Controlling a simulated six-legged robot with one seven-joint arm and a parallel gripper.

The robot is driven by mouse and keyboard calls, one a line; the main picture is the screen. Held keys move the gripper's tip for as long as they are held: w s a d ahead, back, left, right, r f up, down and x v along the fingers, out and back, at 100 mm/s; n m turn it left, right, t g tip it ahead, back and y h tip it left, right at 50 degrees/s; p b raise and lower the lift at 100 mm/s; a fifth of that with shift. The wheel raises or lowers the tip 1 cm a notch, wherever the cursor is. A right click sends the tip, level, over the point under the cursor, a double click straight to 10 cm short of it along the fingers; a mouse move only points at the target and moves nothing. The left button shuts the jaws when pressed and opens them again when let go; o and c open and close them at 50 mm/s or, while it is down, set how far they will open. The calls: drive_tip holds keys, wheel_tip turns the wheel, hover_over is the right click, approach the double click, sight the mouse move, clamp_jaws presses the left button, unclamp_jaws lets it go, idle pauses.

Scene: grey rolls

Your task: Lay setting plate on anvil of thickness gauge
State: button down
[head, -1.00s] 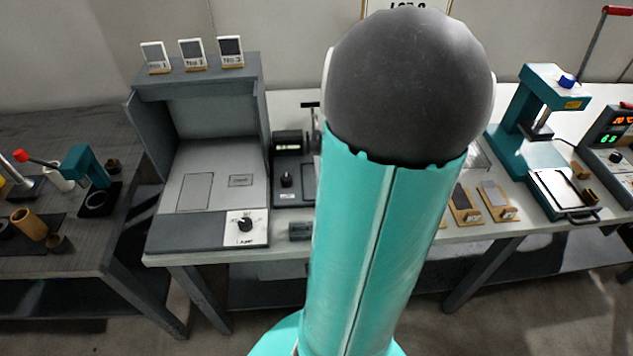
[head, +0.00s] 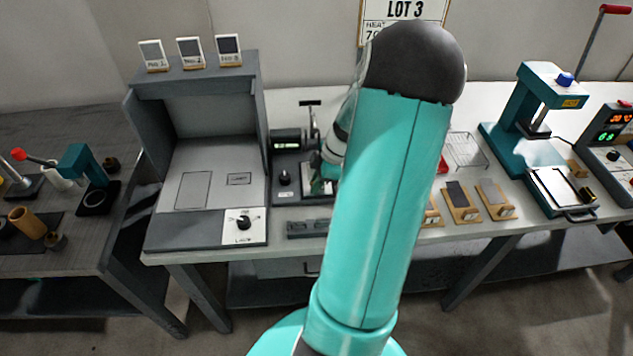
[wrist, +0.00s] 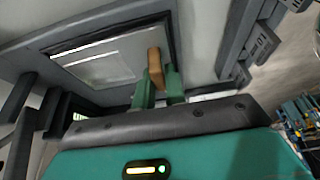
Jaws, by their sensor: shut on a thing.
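My gripper (head: 322,178) is at the dark gauge-like device with a small display (head: 287,142), a knob and an upright post, partly hidden behind my arm. In the wrist view my green gripper fingers (wrist: 158,78) are shut on a small brown block-like piece (wrist: 155,60), probably the setting plate or its handle. Beyond it is a pale, framed rectangular surface (wrist: 105,64); the piece appears over its right part. I cannot tell whether they touch. The anvil cannot be made out clearly.
A grey booth (head: 205,190) stands left of the device. Right of my arm are several wooden holders (head: 462,202), a wire rack (head: 466,150) and a teal press (head: 530,130). A low grey block (head: 306,228) lies at the bench's front edge.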

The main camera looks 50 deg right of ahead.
drive_tip(key=shift+f, duration=0.1)
drive_tip(key=c, duration=1.5)
unclamp_jaws()
drive_tip(key=shift+o, duration=0.2)
drive_tip(key=v, duration=1.2)
drive_tip(key=w+a+r+m+h, duration=0.1)
drive_tip(key=w+a+r, duration=0.15)
drive_tip(key=a, duration=0.45)
drive_tip(key=w+a+r+m+g+h, duration=0.1)
drive_tip(key=w+a+r, duration=0.1)
drive_tip(key=a+r, duration=0.35)
drive_tip(key=w+a+r+m+h, duration=0.1)
drive_tip(key=w+a+r, duration=0.15)
drive_tip(key=a, duration=0.65)
drive_tip(key=s+a+r+m+t, duration=0.1)
drive_tip(key=s+a+m, duration=0.1)
drive_tip(key=a, duration=0.6)
drive_tip(key=s+a+r+m+t, duration=0.2)
drive_tip(key=s+a+m, duration=0.1)
drive_tip(key=a, duration=0.6)
drive_tip(key=shift+s, duration=0.65)
